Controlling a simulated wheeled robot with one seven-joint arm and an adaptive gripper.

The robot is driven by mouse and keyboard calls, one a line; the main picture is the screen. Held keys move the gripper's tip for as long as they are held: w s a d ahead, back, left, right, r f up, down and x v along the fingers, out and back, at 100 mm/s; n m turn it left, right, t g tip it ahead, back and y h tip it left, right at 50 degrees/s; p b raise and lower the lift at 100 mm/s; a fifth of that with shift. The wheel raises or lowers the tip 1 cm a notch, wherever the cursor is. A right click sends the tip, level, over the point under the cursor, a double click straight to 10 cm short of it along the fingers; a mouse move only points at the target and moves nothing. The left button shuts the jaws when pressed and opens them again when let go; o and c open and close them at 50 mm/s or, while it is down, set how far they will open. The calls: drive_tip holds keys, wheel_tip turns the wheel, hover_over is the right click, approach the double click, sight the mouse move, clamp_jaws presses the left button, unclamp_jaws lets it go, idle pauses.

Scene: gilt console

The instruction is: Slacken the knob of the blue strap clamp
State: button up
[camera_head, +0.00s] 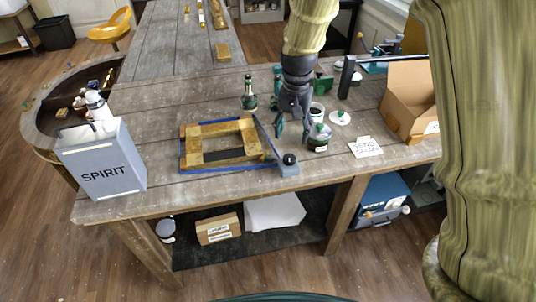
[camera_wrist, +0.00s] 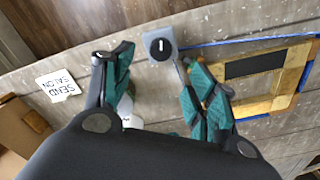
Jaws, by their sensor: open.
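The blue strap clamp (camera_head: 289,168) is a blue-grey block at the near right corner of a gilt frame (camera_head: 188,143). Its round black knob (camera_head: 289,158) has a white mark and faces up. A blue strap (camera_head: 222,172) runs around the frame. In the wrist view the clamp (camera_wrist: 158,53) and knob (camera_wrist: 160,46) lie at the top centre, just beyond the fingertips. My gripper (camera_head: 292,130) is open above the bench, behind the clamp and apart from it. Its teal-padded fingers (camera_wrist: 146,62) are spread with nothing between them.
A green-lidded jar (camera_head: 319,138) stands right beside my gripper. Green bottles (camera_head: 249,95) stand behind it. A "SEND SALON" card (camera_head: 365,147) and an open cardboard box (camera_head: 408,100) are to the right. A SPIRIT can (camera_head: 103,165) stands at the left. Bare bench lies near the card.

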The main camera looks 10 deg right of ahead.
sight(289, 158)
drive_tip(key=shift+a+f+p, duration=0.15)
drive_tip(key=shift+f+p, duration=1.65)
drive_tip(key=shift+f, duration=3.55)
drive_tip(key=c, duration=1)
